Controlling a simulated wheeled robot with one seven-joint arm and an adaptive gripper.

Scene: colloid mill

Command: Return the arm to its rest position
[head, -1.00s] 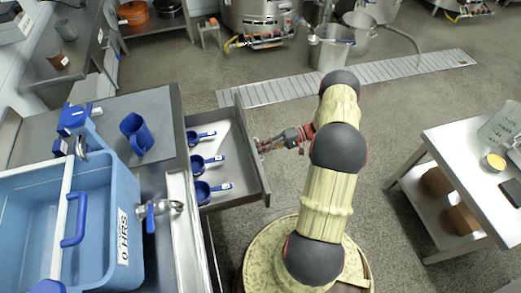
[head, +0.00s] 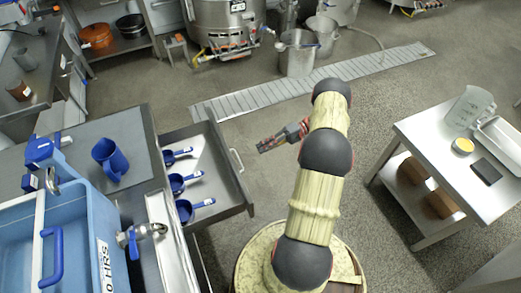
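My arm (head: 315,205) rises from my round base in the lower middle of the head view. My gripper (head: 266,146) points left at the arm's far end, over the floor. It is small in the picture, and whether its fingers are open or shut is unclear. I see nothing held in it. It is apart from the open drawer (head: 232,208), to the right of the drawer's handle (head: 237,161). Several blue scoops (head: 180,182) lie in the drawer.
A blue jug (head: 109,158) stands on the left counter beside a blue tank (head: 100,205). A steel table (head: 440,135) with a clear pitcher (head: 470,106) is at the right. Buckets (head: 297,55) and a floor drain (head: 370,60) lie beyond. Floor between is clear.

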